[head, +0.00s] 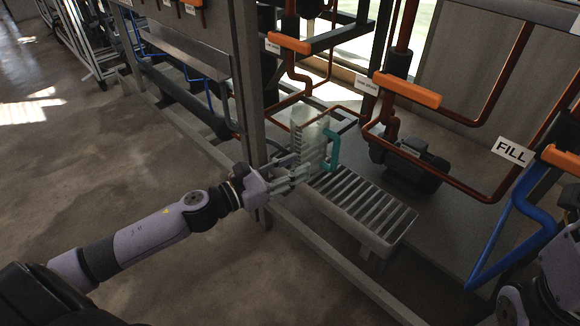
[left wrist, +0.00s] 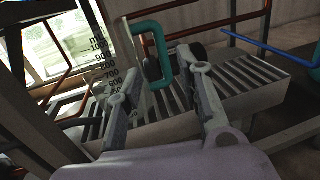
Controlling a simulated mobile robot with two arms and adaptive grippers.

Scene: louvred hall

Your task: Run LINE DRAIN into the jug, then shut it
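The clear jug (head: 309,132) with a teal handle (head: 332,150) stands upright at the far left end of a slatted grate (head: 360,207). The jug's dark graduation numbers (left wrist: 105,65) show at the left. Two orange levers (head: 407,90) (head: 290,43) sit on red pipes with small labels (head: 367,84) (head: 272,47) that I cannot read surely. My right gripper is not seen.
A FILL label (head: 512,151) hangs at the right, near another orange lever (head: 562,160) and a thick blue pipe (head: 515,235). A dark pump (head: 410,160) sits behind the grate. A grey upright post (head: 247,85) stands close left of the jug. The floor at left is clear.

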